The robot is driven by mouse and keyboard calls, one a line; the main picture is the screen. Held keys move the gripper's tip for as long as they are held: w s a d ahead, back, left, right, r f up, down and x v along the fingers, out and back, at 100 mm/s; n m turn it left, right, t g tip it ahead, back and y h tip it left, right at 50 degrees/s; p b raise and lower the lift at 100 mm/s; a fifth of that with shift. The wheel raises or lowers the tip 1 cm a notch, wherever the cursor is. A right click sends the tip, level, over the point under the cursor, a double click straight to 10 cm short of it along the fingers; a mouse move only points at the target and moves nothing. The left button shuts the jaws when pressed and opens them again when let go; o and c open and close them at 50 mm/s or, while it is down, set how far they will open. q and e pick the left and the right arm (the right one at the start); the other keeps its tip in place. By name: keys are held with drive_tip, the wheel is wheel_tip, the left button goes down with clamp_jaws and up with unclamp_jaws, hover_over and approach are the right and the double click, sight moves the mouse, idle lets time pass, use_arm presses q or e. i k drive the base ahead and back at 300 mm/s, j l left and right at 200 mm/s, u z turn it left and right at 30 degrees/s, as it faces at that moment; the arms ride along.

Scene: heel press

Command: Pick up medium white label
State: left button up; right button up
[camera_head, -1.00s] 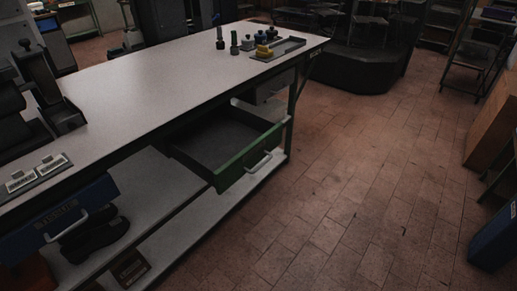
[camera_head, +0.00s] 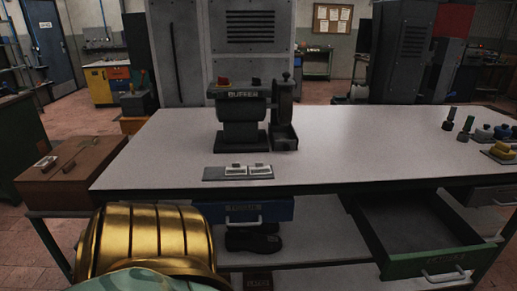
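Two small white label-like pieces, one at the left (camera_head: 236,169) and one at the right (camera_head: 260,169), lie side by side on a flat grey plate (camera_head: 211,174) near the front edge of the workbench (camera_head: 350,150). They are too small for me to read or to tell which is the medium white label. Neither of my grippers is in view. A gold-banded part at the lower left appears to be my own arm, and it hides part of the space below the bench.
A dark buffer machine (camera_head: 240,115) stands behind the plate. A blue drawer (camera_head: 270,211) is under the bench. A green-fronted drawer (camera_head: 430,263) stands open at the right. A brown box (camera_head: 75,170) is at the left.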

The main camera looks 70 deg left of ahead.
sight(44, 160)
drive_tip(key=u, duration=3.65)
drive_tip(key=i+j, duration=0.15)
drive_tip(key=i, duration=0.15)
